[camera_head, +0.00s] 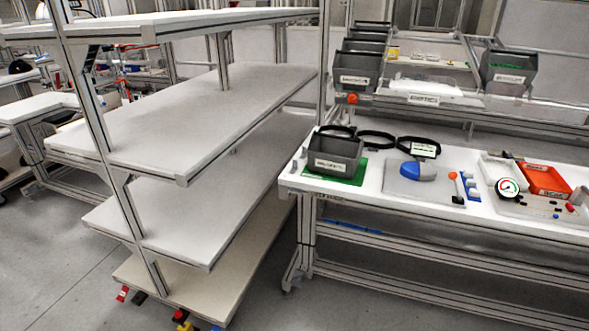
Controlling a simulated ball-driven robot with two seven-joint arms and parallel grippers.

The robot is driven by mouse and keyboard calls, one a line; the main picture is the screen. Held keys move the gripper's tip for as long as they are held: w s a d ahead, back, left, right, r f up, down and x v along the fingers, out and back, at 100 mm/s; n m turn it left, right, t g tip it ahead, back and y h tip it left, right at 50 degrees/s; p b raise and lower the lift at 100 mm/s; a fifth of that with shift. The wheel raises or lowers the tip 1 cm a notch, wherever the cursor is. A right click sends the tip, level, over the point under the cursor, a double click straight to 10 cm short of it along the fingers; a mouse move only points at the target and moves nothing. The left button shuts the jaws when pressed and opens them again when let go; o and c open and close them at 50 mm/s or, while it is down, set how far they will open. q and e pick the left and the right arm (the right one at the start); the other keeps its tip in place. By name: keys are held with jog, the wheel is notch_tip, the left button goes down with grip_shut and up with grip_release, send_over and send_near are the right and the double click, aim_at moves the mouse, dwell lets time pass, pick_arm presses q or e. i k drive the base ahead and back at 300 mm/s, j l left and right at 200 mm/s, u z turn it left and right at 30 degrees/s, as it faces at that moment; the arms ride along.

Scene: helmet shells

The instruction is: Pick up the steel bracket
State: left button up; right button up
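I cannot make out a steel bracket with certainty in the head view. Several small parts lie on the white workbench (390,213) at the right, too small to identify. A grey mat (405,188) there carries a blue rounded object (416,171), with an orange-tipped dark tool (456,189) beside it. Small dark and red parts lie near a round gauge (507,187) further right. Neither of my grippers is in view.
A multi-tier shelf rack (210,120) with bare boards fills the left and middle. On the bench stand a dark grey bin (333,155) on a green mat (350,178), black rings (377,139) and an orange-red tray (545,180). Grey floor (50,260) is open at lower left.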

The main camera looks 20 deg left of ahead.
aim_at(294, 163)
jog(key=i+l+u, duration=0.25)
jog(key=i, duration=0.15)
jog(key=i+l+u, duration=0.2)
jog(key=i, duration=0.2)
